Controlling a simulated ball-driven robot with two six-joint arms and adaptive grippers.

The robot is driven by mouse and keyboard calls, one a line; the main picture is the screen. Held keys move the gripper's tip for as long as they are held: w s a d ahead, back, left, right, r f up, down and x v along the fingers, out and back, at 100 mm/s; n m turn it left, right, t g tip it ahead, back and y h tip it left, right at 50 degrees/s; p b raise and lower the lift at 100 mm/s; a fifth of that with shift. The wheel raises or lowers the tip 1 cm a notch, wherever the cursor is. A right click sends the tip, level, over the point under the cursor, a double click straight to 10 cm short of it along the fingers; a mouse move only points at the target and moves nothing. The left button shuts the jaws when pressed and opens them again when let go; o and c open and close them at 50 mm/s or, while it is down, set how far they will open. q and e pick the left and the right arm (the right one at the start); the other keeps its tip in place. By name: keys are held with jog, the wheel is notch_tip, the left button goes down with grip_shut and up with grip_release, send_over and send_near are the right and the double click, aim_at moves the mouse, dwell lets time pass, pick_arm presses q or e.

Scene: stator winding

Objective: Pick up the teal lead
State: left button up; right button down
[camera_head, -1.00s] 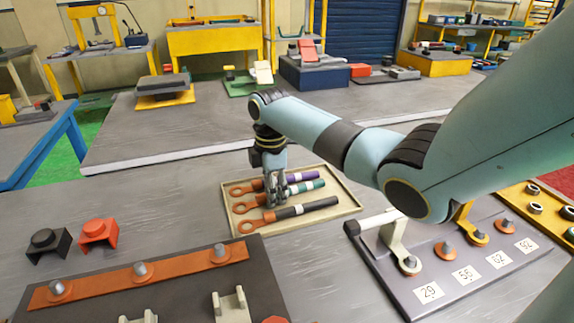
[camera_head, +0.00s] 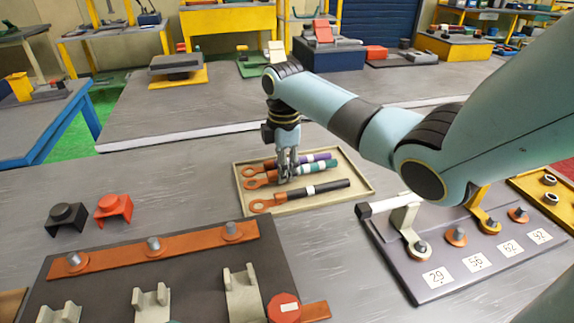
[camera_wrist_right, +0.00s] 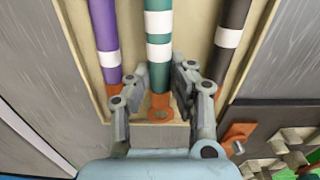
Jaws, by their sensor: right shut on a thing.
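The teal lead (camera_head: 326,166) lies in a shallow beige tray (camera_head: 362,186), between a purple lead (camera_head: 318,158) and a black lead (camera_head: 332,186). Each has white bands and an orange ring terminal. My right gripper (camera_head: 288,175) points down into the tray and is shut on the teal lead near its terminal end. In the right wrist view, the fingers (camera_wrist_right: 159,82) stand on either side of the teal lead (camera_wrist_right: 158,72), and its orange end shows below them. I cannot see the lead lifted clear of the tray. My left gripper is not in view.
A dark board with an orange strip (camera_head: 190,240) and pale clips (camera_head: 242,290) stands at the front left. Black (camera_head: 66,217) and red (camera_head: 113,208) blocks sit behind it. A numbered terminal board (camera_head: 455,284) is right of the tray.

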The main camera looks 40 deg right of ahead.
notch_tip(320, 180, up, 3)
jog(key=shift+d+r, duration=0.1)
jog(key=shift+r, duration=0.05)
jog(key=s+r+p, duration=0.1)
jog(key=s+r, duration=0.5)
jog(key=s, duration=0.5)
jog(key=shift+s+d+r, duration=0.35)
jog(key=shift+r, duration=0.05)
dwell(0.3)
